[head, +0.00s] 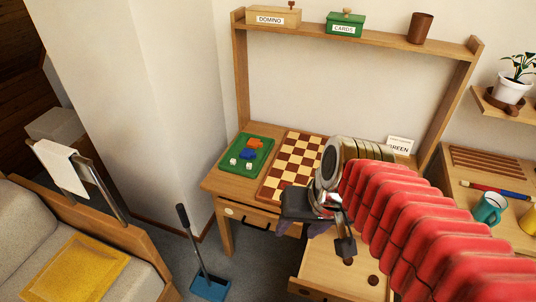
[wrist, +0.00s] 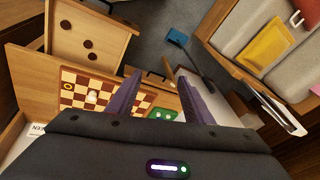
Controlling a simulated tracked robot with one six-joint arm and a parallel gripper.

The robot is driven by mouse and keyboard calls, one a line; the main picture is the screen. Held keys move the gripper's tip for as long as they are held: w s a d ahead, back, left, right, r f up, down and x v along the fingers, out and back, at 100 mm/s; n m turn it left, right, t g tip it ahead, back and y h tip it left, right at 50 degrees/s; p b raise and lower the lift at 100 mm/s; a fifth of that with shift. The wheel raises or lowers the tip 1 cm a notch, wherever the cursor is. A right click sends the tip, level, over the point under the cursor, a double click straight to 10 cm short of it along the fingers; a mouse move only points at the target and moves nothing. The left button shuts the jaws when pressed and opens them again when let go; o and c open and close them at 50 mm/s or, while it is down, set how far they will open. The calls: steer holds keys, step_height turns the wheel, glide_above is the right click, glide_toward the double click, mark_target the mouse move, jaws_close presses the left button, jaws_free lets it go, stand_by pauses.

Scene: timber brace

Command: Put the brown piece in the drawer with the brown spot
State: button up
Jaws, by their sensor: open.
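An open wooden drawer (head: 318,278) juts out at the desk's front right, partly behind my arm. Dark brown round pieces (head: 373,280) lie in it; several brown discs (wrist: 88,43) show there in the wrist view. A second drawer (head: 262,217), at the left under the desk top, looks shut or nearly so and has a pale spot on its front. My gripper (head: 300,230) is open and empty in front of the desk. Its two purple fingers (wrist: 158,80) are apart in the wrist view.
A green tray (head: 249,157) holds blocks and dice. A blue dustpan (head: 209,287) stands on the floor; a sofa is at left.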

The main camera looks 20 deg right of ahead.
steer(key=r+n, duration=0.1)
steer(key=s+r+n+t+h, duration=0.1)
steer(key=r, duration=0.1)
steer(key=s+r+t, duration=0.1)
steer(key=shift+s+a+r+n, duration=0.15)
steer(key=shift+a+r+n, duration=0.1)
steer(key=shift+n, duration=0.15)
steer(key=shift+w+a, duration=0.1)
steer(key=shift+w, duration=0.1)
